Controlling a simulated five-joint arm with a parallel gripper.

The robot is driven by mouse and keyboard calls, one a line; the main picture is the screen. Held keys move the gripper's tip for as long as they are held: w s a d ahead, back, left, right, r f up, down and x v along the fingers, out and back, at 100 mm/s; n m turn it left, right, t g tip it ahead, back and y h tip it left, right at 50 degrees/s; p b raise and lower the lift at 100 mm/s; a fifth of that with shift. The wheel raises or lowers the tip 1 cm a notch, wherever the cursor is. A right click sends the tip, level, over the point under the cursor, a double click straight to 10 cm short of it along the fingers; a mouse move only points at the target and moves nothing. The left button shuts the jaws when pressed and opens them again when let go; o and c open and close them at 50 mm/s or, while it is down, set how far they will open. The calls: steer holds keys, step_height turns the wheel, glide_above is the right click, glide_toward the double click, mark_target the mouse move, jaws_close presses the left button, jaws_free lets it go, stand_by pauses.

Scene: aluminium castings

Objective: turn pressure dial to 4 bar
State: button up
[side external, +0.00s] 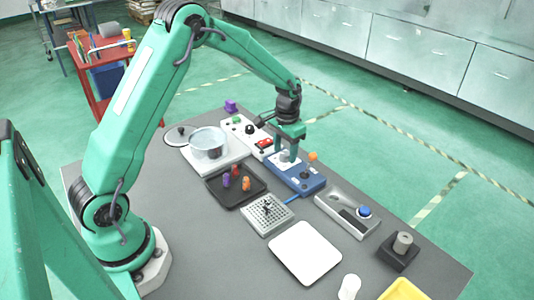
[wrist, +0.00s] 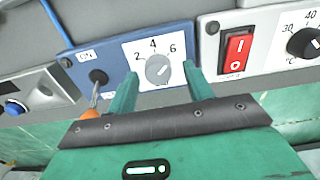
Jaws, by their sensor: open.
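The pressure dial is a grey round knob (wrist: 158,70) on a white plate marked 2, 4 and 6, set in a blue panel (wrist: 85,65). In the wrist view the knob's mark seems to point up and right, between 4 and 6, but this is hard to read. My gripper (wrist: 160,69) is open, with one green finger on each side of the knob. Whether the fingers touch it cannot be told. In the side view my gripper (side external: 288,158) is low over the blue panel (side external: 306,184) and partly hides the dial.
A small lever with an orange end (wrist: 93,100) stands left of the dial in the wrist view. A red rocker switch (wrist: 237,50) is to its right. A pot (side external: 208,143), a dark tray (side external: 216,189) and a white plate (side external: 305,252) are on the table.

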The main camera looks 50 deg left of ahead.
steer(key=shift+f, duration=0.25)
steer(key=c, duration=1)
steer(key=shift+a+n, duration=0.1)
steer(key=shift+n, duration=0.3)
steer(key=n, duration=0.9)
steer(key=shift+s, duration=0.1)
